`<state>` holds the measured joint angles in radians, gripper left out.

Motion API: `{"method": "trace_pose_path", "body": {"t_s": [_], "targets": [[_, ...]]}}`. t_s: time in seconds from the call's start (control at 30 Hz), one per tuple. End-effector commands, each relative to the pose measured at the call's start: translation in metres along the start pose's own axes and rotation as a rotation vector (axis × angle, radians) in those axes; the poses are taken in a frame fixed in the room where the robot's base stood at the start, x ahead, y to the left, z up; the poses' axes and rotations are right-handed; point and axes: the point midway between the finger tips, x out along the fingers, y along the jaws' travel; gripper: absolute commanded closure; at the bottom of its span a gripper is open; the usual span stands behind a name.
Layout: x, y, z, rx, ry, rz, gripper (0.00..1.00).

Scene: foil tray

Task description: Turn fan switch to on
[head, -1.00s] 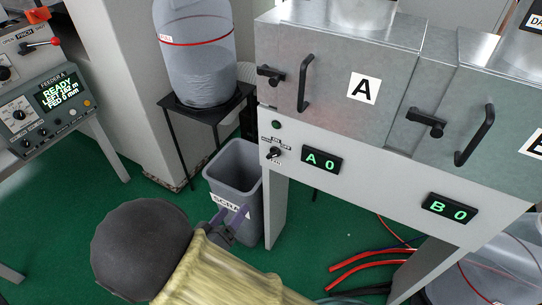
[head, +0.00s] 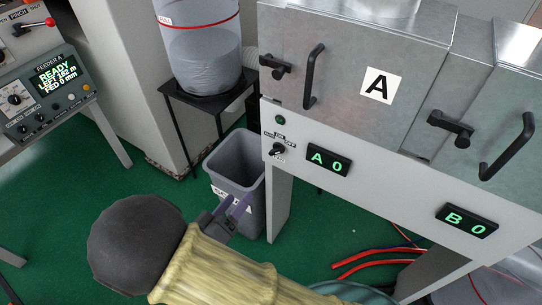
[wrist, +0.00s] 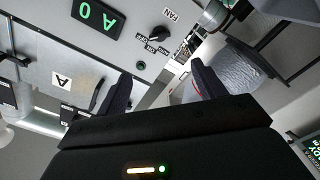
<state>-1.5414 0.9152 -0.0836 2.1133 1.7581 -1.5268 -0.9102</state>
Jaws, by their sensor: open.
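The fan switch (head: 277,150) is a small black rotary knob on the pale front panel, at the left end below door A. In the wrist view the knob (wrist: 158,34) sits beside a FAN label, with small position labels around it. I cannot tell surely which label it points to. My gripper (head: 238,207) is below and left of the switch in the head view, in front of the grey bin. In the wrist view its two dark fingers (wrist: 162,86) are spread apart, with nothing between them, and the knob lies beyond the fingertips, apart from them.
A green indicator (head: 278,119) is above the switch, and display A 0 (head: 328,160) is to its right. Door A's handle (head: 313,76) juts out above. The grey bin (head: 238,160) and a black stand (head: 208,97) with a clear hopper are at left.

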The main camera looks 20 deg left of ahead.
Motion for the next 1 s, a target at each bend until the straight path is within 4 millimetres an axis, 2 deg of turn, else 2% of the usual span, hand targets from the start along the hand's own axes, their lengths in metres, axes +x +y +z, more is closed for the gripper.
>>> {"method": "trace_pose_path", "body": {"t_s": [0.17, 0.8, 1.0], "targets": [[0.021, 0.0, 0.001, 0.0, -0.002, 0.003, 0.31], [0.134, 0.0, 0.002, 0.0, -0.003, 0.004, 0.31], [0.162, 0.0, 0.001, 0.001, -0.001, 0.002, 0.31]]}}
